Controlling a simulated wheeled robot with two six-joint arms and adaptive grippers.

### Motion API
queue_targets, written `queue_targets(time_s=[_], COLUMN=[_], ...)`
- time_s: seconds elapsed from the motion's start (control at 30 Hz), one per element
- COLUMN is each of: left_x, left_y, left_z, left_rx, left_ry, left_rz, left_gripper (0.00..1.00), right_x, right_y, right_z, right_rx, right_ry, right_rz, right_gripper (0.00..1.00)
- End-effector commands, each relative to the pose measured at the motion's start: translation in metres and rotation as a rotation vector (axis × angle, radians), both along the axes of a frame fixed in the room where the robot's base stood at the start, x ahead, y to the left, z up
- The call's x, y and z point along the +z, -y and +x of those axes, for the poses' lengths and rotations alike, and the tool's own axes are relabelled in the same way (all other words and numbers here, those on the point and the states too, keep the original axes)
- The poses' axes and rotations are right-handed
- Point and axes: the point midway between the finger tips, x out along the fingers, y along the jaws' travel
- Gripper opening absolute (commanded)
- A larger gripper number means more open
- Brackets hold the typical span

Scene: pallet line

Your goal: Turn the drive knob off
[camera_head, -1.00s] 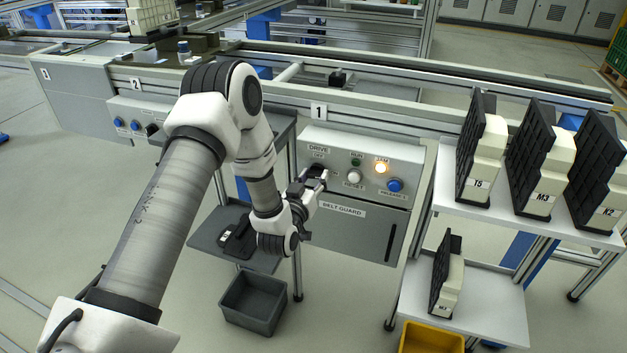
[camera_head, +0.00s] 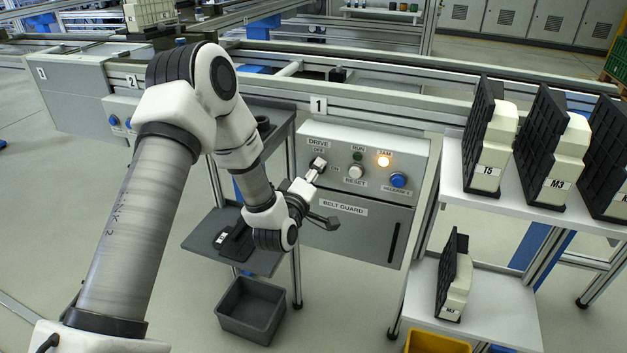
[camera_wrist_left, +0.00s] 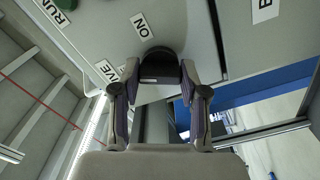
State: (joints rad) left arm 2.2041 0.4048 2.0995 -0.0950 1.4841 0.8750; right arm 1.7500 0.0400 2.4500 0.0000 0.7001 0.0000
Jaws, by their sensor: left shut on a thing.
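My left gripper (camera_head: 318,166) is at the DRIVE switch on the grey control panel (camera_head: 375,146) of station 1. In the left wrist view its two fingers stand on either side of the black drive knob (camera_wrist_left: 160,66) and are shut on it. The ON label (camera_wrist_left: 143,25) shows beside the knob. In the head view the gripper covers most of the knob, and I cannot tell which mark it points at. The amber JAM lamp (camera_head: 384,161) is lit; the green RUN lamp (camera_head: 358,155) looks dark. My right gripper is not in view.
The white RESET button (camera_head: 356,171) and blue button (camera_head: 398,180) sit close right of the knob. Below is the belt guard (camera_head: 350,232). A shelf (camera_head: 512,215) with boxes stands right; a grey bin (camera_head: 252,310) is on the floor.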

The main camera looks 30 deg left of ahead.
Motion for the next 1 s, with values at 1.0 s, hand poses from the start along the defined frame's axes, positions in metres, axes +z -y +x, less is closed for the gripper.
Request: queue_targets(time_s=[1.0], left_x=[-0.001], left_y=[0.000], left_z=[0.000], left_rx=[0.003], left_ry=[0.110], left_rz=[-0.473], left_gripper=[0.09], right_x=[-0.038], right_y=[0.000], right_z=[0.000], right_rx=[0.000], right_ry=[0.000], right_rz=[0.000], right_gripper=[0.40])
